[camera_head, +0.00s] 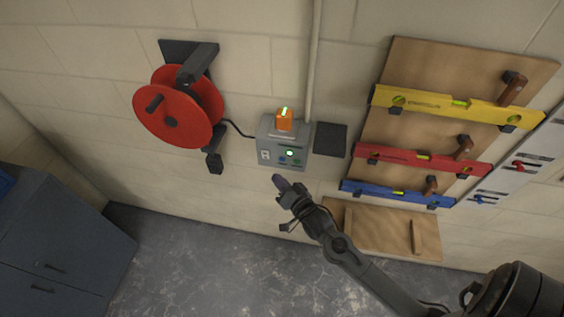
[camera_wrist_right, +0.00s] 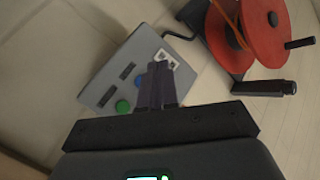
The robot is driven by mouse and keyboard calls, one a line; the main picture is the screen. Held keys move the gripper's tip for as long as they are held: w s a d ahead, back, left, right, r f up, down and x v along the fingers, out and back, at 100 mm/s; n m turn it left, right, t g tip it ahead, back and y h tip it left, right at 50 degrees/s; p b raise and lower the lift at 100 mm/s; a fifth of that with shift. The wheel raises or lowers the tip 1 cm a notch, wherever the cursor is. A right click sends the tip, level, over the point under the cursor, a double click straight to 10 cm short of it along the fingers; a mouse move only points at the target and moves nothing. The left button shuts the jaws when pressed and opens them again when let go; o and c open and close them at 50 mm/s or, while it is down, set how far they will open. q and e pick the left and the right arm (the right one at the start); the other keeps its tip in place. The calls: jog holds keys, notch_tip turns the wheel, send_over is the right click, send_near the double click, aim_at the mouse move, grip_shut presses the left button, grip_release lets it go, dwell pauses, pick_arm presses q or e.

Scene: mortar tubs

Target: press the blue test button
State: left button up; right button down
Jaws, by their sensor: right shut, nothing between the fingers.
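A grey control box (camera_head: 270,136) is mounted on the wall, with a lit green lamp, a small blue button (camera_head: 282,157) and a green button low on its face. In the right wrist view the blue button (camera_wrist_right: 138,82) shows just left of the fingers, partly covered by them. The green button (camera_wrist_right: 122,106) is below and left of it. My right gripper (camera_head: 278,181) is shut and empty, just below the box in the head view. In the right wrist view its fingertips (camera_wrist_right: 158,68) overlap the box's face; I cannot tell whether they touch. My left gripper is not in view.
A red cable reel (camera_head: 175,123) hangs left of the box, its cable running to it. An orange device (camera_head: 285,120) sits on top and a dark panel (camera_head: 330,140) is to the right. A wooden board (camera_head: 385,70) with several spirit levels is further right.

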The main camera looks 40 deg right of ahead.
aim_at(282, 160)
jog(key=w+d, duration=0.2)
jog(key=d, duration=0.1)
jog(key=shift+w+d, duration=0.1)
jog(key=shift+w, duration=0.05)
dwell(0.7)
dwell(0.8)
dwell(0.6)
jog(key=shift+d, duration=0.1)
jog(key=shift+w+d, duration=0.25)
jog(key=shift+d, duration=0.05)
dwell(0.3)
